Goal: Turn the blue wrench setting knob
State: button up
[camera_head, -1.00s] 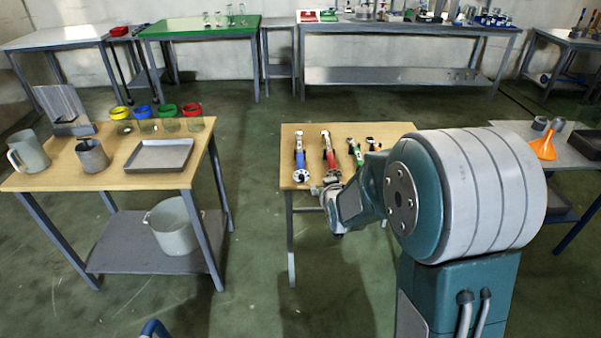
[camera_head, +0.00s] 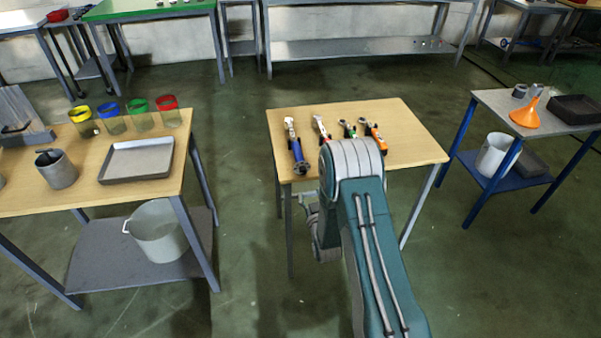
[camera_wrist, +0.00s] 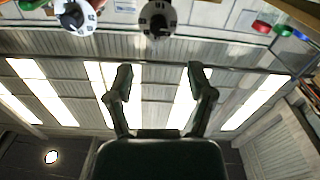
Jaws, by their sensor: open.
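The blue wrench (camera_head: 297,153) lies at the left of a row of wrenches on the wooden table. Its dark round knob end (camera_head: 301,168) is near the front edge. My gripper is mostly hidden behind my arm in the head view, low in front of the table. In the wrist view my gripper (camera_wrist: 161,76) is open, with nothing between its fingers and ceiling lights behind. Two round dials with marks show at the top, one dark (camera_wrist: 157,18) and one pale (camera_wrist: 75,16). I cannot tell which belongs to the blue wrench. The gripper appears apart from both.
Red (camera_head: 321,127), green (camera_head: 348,129) and orange (camera_head: 373,134) wrenches lie to the right, the green one partly behind my arm. The table's right part (camera_head: 415,150) is bare. A left table holds a grey tray (camera_head: 137,159); a right table holds an orange funnel (camera_head: 526,113).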

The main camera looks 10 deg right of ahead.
aim_at(303, 173)
jog(key=w, duration=0.9)
jog(key=shift+w+a, duration=0.1)
jog(key=shift+a, duration=0.25)
jog(key=shift+w, duration=0.15)
jog(key=shift+d, duration=0.45)
grip_shut()
jog(key=shift+a, duration=0.25)
